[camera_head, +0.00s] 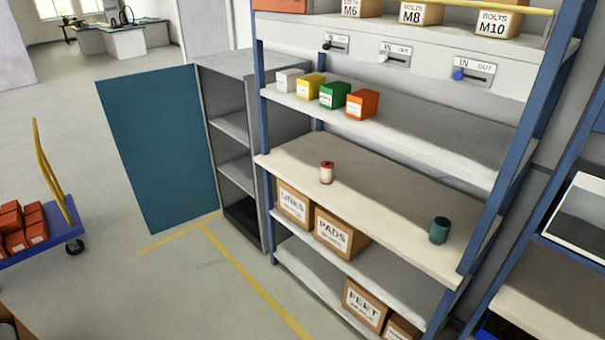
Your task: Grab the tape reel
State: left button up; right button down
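A small upright spool with red ends and a pale middle (327,173) stands on the beige shelf board (375,195) of the blue-posted rack. It looks like the tape reel, but it is too small to be sure. A dark teal cylinder (439,231) stands on the same board, farther right and closer to the front edge. Neither of my grippers is in view.
Small coloured boxes (332,94) sit on the shelf above. Cardboard boxes marked LINKS (295,205) and PADS (340,235) sit below. A grey cabinet (235,130) with its teal door (158,150) open stands left. A blue cart (40,250) is far left; the floor between is clear.

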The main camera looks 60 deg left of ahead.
aim_at(327, 168)
jog(key=u, duration=2)
jog(key=i+j+z, duration=0.4)
jog(key=i, duration=0.25)
jog(key=i+j+z, duration=0.4)
jog(key=i+j, duration=0.15)
